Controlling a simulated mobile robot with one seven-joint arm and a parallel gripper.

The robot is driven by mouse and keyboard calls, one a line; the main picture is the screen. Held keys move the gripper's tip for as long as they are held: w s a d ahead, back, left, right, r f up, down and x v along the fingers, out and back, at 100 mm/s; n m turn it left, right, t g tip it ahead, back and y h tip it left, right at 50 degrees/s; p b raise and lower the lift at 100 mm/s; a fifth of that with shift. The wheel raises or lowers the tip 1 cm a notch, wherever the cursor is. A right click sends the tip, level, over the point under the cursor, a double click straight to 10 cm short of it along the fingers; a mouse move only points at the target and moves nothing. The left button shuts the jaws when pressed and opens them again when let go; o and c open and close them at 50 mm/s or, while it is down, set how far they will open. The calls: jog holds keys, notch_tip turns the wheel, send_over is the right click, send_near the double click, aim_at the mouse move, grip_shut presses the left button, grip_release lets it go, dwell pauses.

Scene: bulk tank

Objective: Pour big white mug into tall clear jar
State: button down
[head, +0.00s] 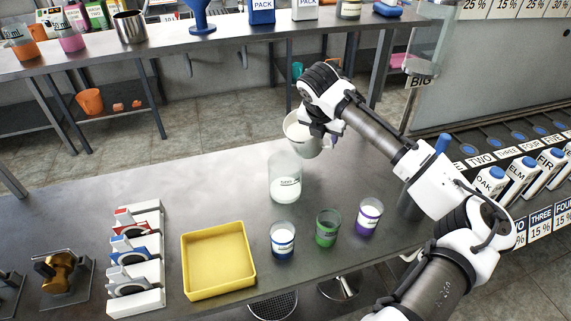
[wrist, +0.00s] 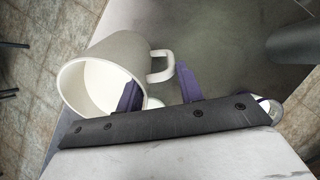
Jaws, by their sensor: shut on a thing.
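The big white mug (head: 302,138) is held in the air just above and slightly right of the tall clear jar (head: 284,172). My gripper (head: 327,127) is at the mug's right side. In the wrist view the mug (wrist: 120,62) is at the left, with its mouth toward the lower left. One purple finger of my gripper (wrist: 160,90) is before the mug's wall, the other beyond its handle. The mug looks tilted; its pale inside shows, but I cannot tell what it holds. The jar stands upright, with white contents in its lower part and a label.
In front of the jar stand a blue-banded cup (head: 283,240), a green cup (head: 327,228) and a purple cup (head: 369,217). A yellow tray (head: 219,260) and a white rack (head: 136,262) stand left of them. Cartons (head: 521,175) line the right side. The counter left of the jar is clear.

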jog(key=shift+s+a+r+t+h+b, duration=0.25)
jog(key=shift+s+r+t+b, duration=0.35)
jog(key=shift+b, duration=0.5)
jog(key=shift+s+a+r+t+h+b, duration=0.25)
jog(key=shift+s+r+t+b, duration=0.15)
jog(key=shift+r+b, duration=0.55)
jog(key=shift+s+a+r+t+h+b, duration=0.15)
jog(key=shift+t+b, duration=0.2)
jog(key=shift+b, duration=0.7)
jog(key=shift+s+f+t+h+b, duration=0.15)
jog(key=shift+t+b, duration=0.2)
jog(key=shift+b, duration=0.7)
jog(key=shift+s+a+f+t+h+b, duration=0.25)
jog(key=shift+t+b, duration=0.65)
jog(key=shift+b, duration=2.3)
jog(key=shift+s+r+t+h+b, duration=0.25)
jog(key=shift+t+h+b, duration=0.45)
jog(key=shift+b, duration=1.55)
jog(key=shift+s+f+b, duration=0.1)
jog(key=shift+f+b, duration=0.15)
jog(key=shift+b, duration=0.55)
